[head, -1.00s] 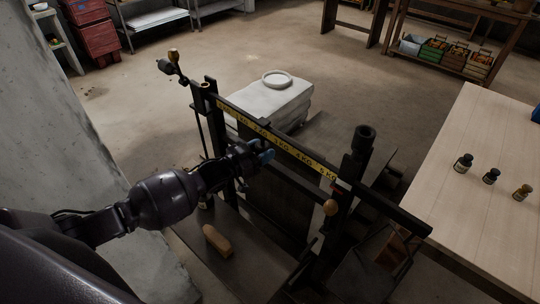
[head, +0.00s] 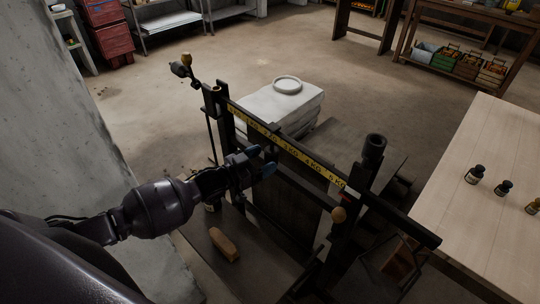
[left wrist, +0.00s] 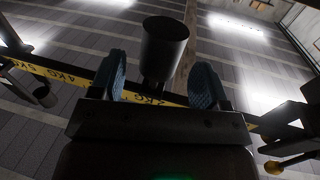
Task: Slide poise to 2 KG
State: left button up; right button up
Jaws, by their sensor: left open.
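The beam (head: 322,170) carries a yellow scale strip with black KG marks and slopes down to the right in the head view. My left gripper (head: 262,162) is open on the near side of the beam, about level with the 2 KG mark. In the left wrist view, its blue fingertips (left wrist: 160,88) stand apart. A dark cylinder (left wrist: 165,45), seemingly the poise, shows between and beyond them, at the strip (left wrist: 68,77). I cannot tell whether they touch it. In the head view the gripper mostly hides that spot. My right gripper is not in view.
A wooden block (head: 223,243) lies on the near platform. A white sack stack (head: 262,104) is behind. A table (head: 475,225) with bottles is at right.

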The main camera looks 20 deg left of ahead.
pick_arm(q)
jog(key=v, duration=0.7)
jog(key=shift+s, duration=0.2)
jog(key=shift+a, duration=0.1)
jog(key=s+f+n+g+y, duration=0.2)
jog(key=s+f, duration=0.4)
jog(key=s, duration=0.3)
jog(key=s+d+f+n+g+y, duration=0.1)
jog(key=s+f+n+y, duration=0.2)
jog(key=s, duration=0.7)
notch_tip(320, 180, down, 3)
jog(key=y, duration=0.4)
jog(key=shift+s+d+n+g, duration=0.2)
jog(key=shift+d+n+g, duration=0.15)
jog(key=shift+n+g, duration=0.05)
jog(key=shift+r, duration=0.15)
